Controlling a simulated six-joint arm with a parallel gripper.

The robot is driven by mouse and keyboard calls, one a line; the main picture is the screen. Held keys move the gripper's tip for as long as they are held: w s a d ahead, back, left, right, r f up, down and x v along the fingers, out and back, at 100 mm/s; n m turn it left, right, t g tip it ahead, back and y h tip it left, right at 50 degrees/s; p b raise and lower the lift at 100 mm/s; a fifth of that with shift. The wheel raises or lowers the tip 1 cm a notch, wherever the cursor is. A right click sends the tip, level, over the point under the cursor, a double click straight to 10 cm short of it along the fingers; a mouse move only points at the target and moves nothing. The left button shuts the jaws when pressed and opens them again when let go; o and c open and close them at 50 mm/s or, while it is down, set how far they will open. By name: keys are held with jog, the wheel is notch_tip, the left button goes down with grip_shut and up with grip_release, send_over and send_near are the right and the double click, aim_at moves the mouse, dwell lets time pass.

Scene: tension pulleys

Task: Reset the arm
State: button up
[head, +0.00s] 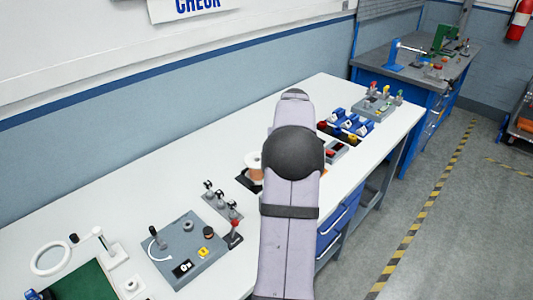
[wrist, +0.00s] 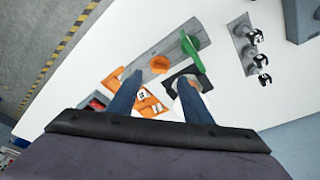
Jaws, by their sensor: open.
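My gripper (wrist: 159,94) shows in the wrist view as two blue fingers spread wide apart. It is open, with nothing gripped between them. The fingers point over the white table (wrist: 75,100), above small fixtures; I cannot tell the exact height. A grey bar (wrist: 173,47) with an orange knob (wrist: 160,64) and a green lever (wrist: 193,54) lies just beyond the fingertips. A black plate (wrist: 172,81) lies partly behind the right finger. In the head view my arm stretches along the table and hides the gripper.
A copper spool (head: 254,166) stands left of my arm. A grey rail with several posts (head: 222,203) and a grey board (head: 187,262) lie nearer. The table's back left is bare.

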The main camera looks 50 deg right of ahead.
jog(key=w+a+f+n+y, duration=0.1)
jog(key=a+n, duration=0.1)
jog(key=a, duration=0.9)
jog(key=w+a+f+n, duration=0.1)
jog(key=w+a+n, duration=0.1)
jog(key=a, duration=1)
jog(key=s+a+f+n+g+y, duration=0.1)
jog(key=s+a+f+n, duration=0.2)
jog(key=s+a, duration=0.6)
jog(key=s+a+f+n+g, duration=0.1)
jog(key=s+a+f+n, duration=0.1)
jog(key=s+a, duration=0.7)
jog(key=f+b, duration=0.1)
jog(key=f, duration=0.1)
jog(key=w+a+f+b, duration=0.1)
jog(key=b, duration=0.1)
jog(key=w+a+f+b, duration=0.1)
jog(key=f+b, duration=0.1)
jog(key=shift+w+f, duration=0.15)
jog(key=shift+f, duration=0.2)
jog(key=shift+r, duration=0.15)
